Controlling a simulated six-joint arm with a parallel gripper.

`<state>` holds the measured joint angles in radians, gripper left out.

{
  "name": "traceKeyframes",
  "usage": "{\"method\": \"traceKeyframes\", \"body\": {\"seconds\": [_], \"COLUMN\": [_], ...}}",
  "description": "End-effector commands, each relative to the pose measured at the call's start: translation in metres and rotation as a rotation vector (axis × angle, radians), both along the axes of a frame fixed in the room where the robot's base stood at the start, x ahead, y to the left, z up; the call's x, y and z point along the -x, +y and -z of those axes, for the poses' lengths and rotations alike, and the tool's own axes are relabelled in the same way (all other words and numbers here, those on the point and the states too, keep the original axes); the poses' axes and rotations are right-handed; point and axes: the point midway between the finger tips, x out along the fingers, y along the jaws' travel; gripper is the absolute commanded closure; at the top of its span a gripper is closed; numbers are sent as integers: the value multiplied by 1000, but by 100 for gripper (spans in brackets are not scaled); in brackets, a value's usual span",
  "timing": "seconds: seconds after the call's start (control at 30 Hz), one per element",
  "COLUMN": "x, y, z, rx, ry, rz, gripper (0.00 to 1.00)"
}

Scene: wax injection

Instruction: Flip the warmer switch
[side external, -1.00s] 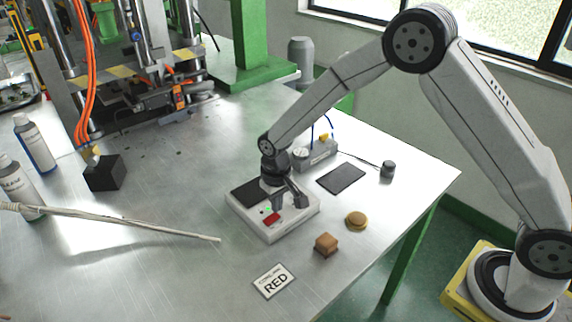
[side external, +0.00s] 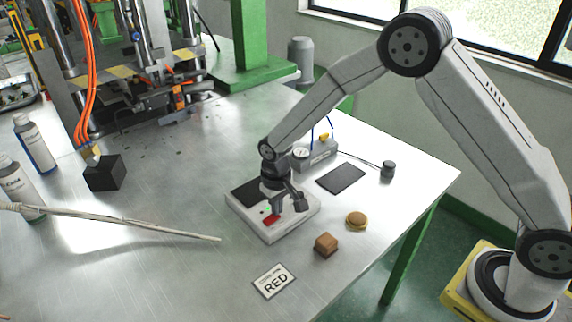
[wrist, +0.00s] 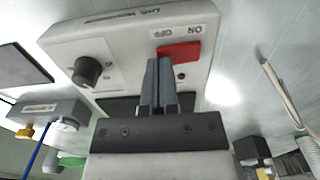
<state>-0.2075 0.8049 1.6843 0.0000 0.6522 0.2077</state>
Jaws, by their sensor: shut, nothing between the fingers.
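The warmer (side external: 263,230) is a white box on the metal table with a dark plate on top. Its red switch (side external: 268,219) also shows in the wrist view (wrist: 185,51), beside a label reading ON and OFF. A black knob (wrist: 88,70) sits on the same panel. My gripper (side external: 277,211) is shut and empty over the warmer. In the wrist view its fingertips (wrist: 160,62) are at the edge of the red switch and cover part of it. I cannot tell whether they touch it.
A dark pad (side external: 341,178) and a gauge unit (side external: 318,153) are behind. A pale rod (side external: 150,230) lies left.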

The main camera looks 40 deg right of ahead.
Motion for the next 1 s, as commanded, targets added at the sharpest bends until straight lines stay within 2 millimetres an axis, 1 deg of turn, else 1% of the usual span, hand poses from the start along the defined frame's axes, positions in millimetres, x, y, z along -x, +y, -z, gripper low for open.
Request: {"method": "traceKeyframes", "body": {"seconds": [0.63,0.77,1.0], "x": [0,0,0], "y": [0,0,0], "z": [5,2,-11], "rx": [0,0,0], "ry": [0,-1,0], "rz": [0,0,0], "gripper": [100,100,100]}}
